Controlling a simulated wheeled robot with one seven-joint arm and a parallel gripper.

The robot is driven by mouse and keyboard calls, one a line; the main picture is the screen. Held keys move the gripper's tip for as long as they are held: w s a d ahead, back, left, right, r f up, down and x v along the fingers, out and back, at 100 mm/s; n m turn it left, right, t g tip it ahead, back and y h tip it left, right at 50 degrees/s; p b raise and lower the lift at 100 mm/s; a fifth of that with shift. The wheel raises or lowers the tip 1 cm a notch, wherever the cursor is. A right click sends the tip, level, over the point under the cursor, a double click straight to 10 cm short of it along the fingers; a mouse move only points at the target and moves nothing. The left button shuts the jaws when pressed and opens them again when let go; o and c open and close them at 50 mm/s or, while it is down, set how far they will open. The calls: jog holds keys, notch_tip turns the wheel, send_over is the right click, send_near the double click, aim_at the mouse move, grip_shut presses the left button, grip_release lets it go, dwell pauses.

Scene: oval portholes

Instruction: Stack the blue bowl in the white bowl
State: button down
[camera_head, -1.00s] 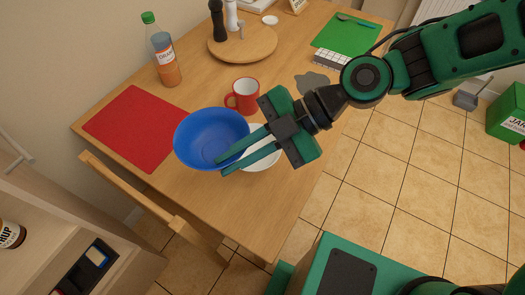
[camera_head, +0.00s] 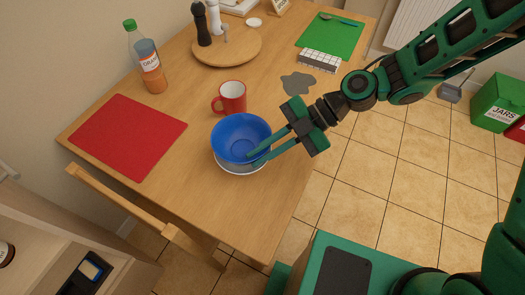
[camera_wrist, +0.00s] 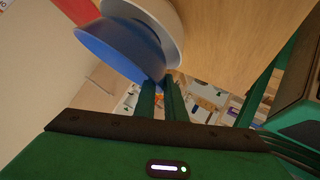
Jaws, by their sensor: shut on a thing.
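The blue bowl (camera_head: 240,138) is upright over the white bowl (camera_head: 238,171), near the table's front right edge. Only a low strip of the white bowl shows beneath it in the head view. In the wrist view the blue bowl (camera_wrist: 115,48) overlaps the white bowl (camera_wrist: 165,18). I cannot tell whether the blue bowl rests in the white one or is held just above it. My gripper (camera_head: 257,157) is shut on the blue bowl's right rim, and its fingers (camera_wrist: 160,95) meet that rim in the wrist view.
A red mug (camera_head: 232,96) stands close behind the bowls. A red mat (camera_head: 125,137) lies to the left, with a bottle (camera_head: 147,60) behind it. A grey patch (camera_head: 298,84) and a patterned box (camera_head: 319,61) are at the back right. A chair (camera_head: 125,200) stands at the front.

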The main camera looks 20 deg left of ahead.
jog(key=shift+f, duration=0.4)
jog(key=shift+f, duration=0.1)
jog(key=shift+f, duration=0.35)
jog(key=shift+f, duration=0.1)
jog(key=c, duration=1.8)
grip_release()
jog(key=shift+r, duration=0.4)
jog(key=v, duration=1.2)
jog(key=shift+r, duration=0.15)
